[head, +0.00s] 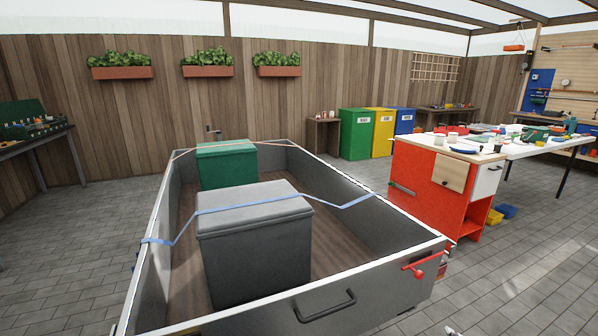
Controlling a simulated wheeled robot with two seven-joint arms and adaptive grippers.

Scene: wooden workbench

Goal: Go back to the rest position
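Neither of my grippers can be made out in the head view. A grey open-topped trailer (378,283) stands in front of me. Inside it are a dark grey lidded box (256,250) at the near end and a green lidded box (227,166) at the far end. A blue strap (255,201) runs over the grey box and across both side walls. An orange strap (272,143) lies near the trailer's far end. A red latch (420,266) sits at the near right corner, and a dark handle (325,306) is on the near wall.
A red cabinet (428,190) with a cluttered worktop stands to the right. Green (356,134), yellow (382,135) and blue (404,122) bins stand by the back fence. A dark table (35,143) is at the left. Paved floor (530,270) is open at the right.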

